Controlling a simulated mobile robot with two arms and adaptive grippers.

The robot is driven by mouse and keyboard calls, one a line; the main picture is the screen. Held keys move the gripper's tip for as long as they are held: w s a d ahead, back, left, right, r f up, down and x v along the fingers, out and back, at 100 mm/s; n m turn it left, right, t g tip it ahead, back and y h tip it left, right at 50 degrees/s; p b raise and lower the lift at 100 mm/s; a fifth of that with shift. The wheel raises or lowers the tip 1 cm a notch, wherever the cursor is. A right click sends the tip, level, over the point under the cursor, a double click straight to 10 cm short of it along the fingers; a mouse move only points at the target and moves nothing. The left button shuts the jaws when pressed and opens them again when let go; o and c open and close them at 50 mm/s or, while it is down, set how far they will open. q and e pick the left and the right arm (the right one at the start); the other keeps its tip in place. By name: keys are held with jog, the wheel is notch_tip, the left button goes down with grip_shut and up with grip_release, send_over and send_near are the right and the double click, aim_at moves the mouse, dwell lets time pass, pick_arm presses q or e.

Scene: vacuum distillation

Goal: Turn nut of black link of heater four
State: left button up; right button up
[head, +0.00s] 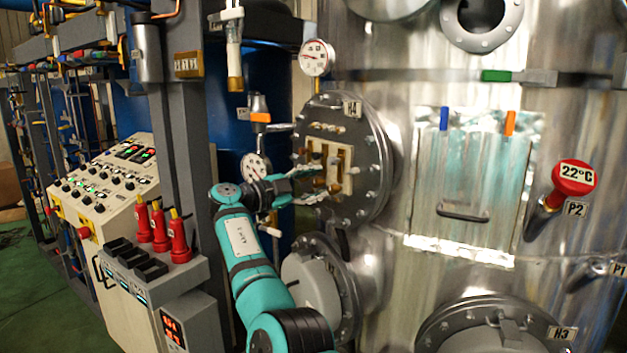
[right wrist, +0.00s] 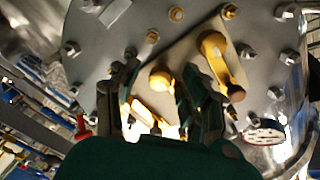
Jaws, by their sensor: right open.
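Heater four is a round bolted flange (head: 375,150) on the steel vessel, with the label H4 (head: 352,108) at its top. Pale and brass-coloured links (head: 346,160) sit at its middle. My right gripper (head: 318,186) is at the lower left of these links, coming in from the left. In the right wrist view its two fingers (right wrist: 163,100) are spread, with a round brass nut (right wrist: 162,78) showing between and just beyond them. I cannot tell whether they touch it. A brass link (right wrist: 222,66) lies right of the fingers. I cannot make out a black link. My left gripper is not in view.
Bolts ring the flange, and a dial gauge (head: 317,58) is above it. Another dial (head: 256,167) and a pipe stand close left. A second flange (head: 315,285) is below. A control panel (head: 115,180) and red handles (head: 160,228) are at left.

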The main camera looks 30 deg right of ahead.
jog(key=shift+c, duration=0.4)
grip_shut()
jog(key=shift+f, duration=0.1)
